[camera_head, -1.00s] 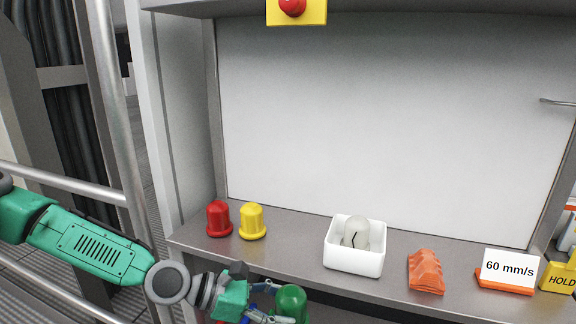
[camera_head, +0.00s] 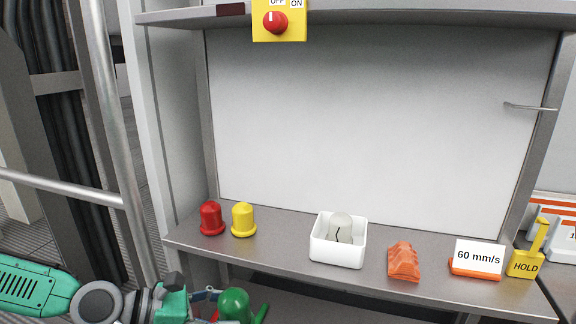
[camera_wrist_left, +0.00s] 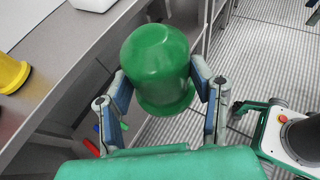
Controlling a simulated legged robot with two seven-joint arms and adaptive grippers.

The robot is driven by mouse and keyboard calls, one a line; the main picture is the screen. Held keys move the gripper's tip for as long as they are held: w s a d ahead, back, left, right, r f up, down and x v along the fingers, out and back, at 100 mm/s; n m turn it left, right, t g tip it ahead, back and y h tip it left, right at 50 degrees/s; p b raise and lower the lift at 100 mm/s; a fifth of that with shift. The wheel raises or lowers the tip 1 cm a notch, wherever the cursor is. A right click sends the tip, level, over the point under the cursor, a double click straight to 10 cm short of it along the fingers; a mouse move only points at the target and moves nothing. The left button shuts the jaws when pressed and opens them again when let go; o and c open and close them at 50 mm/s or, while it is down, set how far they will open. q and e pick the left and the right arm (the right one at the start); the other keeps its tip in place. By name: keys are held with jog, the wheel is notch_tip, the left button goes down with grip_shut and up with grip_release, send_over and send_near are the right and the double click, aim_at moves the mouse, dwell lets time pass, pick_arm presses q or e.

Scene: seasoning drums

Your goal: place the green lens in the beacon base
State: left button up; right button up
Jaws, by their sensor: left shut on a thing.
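The green lens (camera_head: 235,305) is a dome with a flared rim. It shows large in the left wrist view (camera_wrist_left: 157,68). My left gripper (camera_wrist_left: 160,92) is shut on it, one finger on each side, and holds it in front of the shelf's front edge. In the head view the left gripper (camera_head: 212,300) is at the bottom edge, partly cut off. The red lens (camera_head: 211,218) and yellow lens (camera_head: 243,219) stand side by side on the shelf's left end. I cannot make out the beacon base. My right gripper is not in view.
On the grey shelf (camera_head: 285,248) stand a white box (camera_head: 338,254) with a bulb (camera_head: 340,228), an orange block (camera_head: 403,262), a "60 mm/s" sign (camera_head: 478,257) and a yellow HOLD piece (camera_head: 524,263). A metal rail (camera_head: 60,187) is at the left. A yellow switch box (camera_head: 279,22) is above.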

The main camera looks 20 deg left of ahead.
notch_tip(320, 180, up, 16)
jog(key=p, duration=1.5)
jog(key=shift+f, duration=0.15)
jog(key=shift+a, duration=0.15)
